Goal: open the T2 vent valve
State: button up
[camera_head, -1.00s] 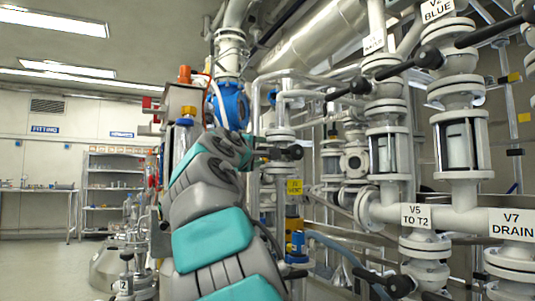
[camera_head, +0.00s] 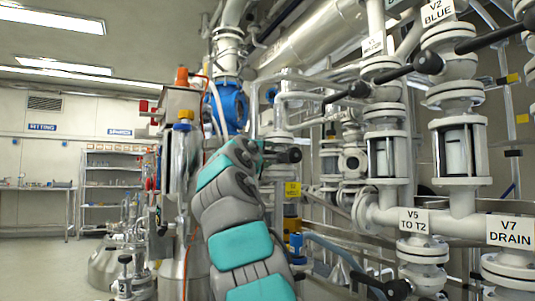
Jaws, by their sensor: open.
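My arm rises through the middle of the view. Its dark end, my gripper (camera_head: 283,155), is small and partly hidden by my own arm. It is beside a white vertical pipe with flanges, above a small yellow tag (camera_head: 292,189). The tag's lettering is too small to read for certain, but its lower line looks like VENT. The handle of the valve there cannot be told apart from the dark gripper parts. I cannot tell whether the fingers touch it.
To the right stand white pipes with black-handled valves, a V5 TO T2 label (camera_head: 413,220), a V7 DRAIN label (camera_head: 510,231) and a V2 BLUE label (camera_head: 437,12). A blue valve body (camera_head: 229,107) is behind my arm. Open floor (camera_head: 45,270) lies at left.

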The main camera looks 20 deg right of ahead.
jog(key=shift+c, duration=0.3)
grip_shut()
dwell(0.3)
jog(key=shift+f, duration=0.1)
dwell(0.8)
